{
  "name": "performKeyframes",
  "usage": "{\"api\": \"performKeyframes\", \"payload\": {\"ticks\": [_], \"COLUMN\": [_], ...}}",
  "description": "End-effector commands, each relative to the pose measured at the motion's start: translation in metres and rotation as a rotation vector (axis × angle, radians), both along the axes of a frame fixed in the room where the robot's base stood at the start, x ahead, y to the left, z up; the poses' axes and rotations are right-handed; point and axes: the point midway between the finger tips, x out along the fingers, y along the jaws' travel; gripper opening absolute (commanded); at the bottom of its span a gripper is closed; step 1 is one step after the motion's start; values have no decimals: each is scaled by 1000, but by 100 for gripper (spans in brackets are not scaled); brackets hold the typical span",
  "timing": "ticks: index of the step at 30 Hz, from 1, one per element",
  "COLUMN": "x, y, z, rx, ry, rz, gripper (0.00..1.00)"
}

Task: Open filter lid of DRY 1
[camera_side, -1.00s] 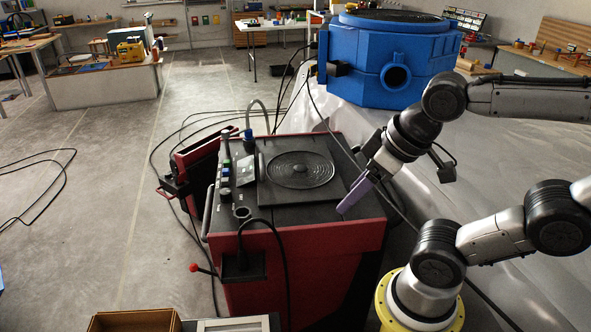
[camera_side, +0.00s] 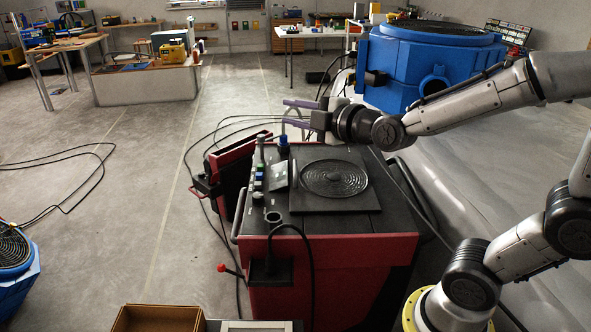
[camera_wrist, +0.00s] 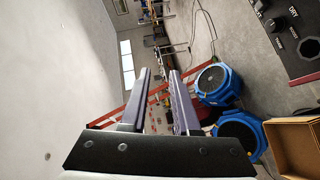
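The red machine with a black top (camera_side: 330,245) stands in the middle of the side view. A black square plate with a round ringed grille (camera_side: 335,180) lies flat on its top. A panel with knobs (camera_side: 262,175) is left of the plate. A red-edged flap (camera_side: 235,158) sticks out at its back left side. In the wrist view a panel marked DRY (camera_wrist: 295,40) shows at top right; no number is readable. My gripper (camera_side: 290,112) is above the machine's back edge, pointing left, with purple fingers. In the wrist view the fingers (camera_wrist: 160,72) are apart with nothing between them.
A blue unit (camera_side: 415,75) stands behind the machine at right. Blue fans (camera_wrist: 218,85) and a wooden box (camera_wrist: 292,148) show in the wrist view. Black cables (camera_side: 225,130) run around the machine. The floor at left is mostly clear.

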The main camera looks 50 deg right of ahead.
Motion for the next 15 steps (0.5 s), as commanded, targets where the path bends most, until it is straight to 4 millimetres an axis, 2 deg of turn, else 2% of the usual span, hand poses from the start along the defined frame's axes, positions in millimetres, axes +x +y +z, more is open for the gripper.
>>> {"api": "performKeyframes", "payload": {"ticks": [1, 3, 5, 7, 11, 15], "x": [13, 26, 35, 41, 38, 24], "y": [-11, -26, -41, -58, -87, -100], "z": [-13, -28, -45, -71, -138, -208], "rx": [-88, -223, -341, -479, -690, -723], "ry": [-4, -13, -8, 17, 124, 261], "rz": [-29, -76, -122, -178, -260, -265], "gripper": [30, 30, 30, 30, 30, 30]}}
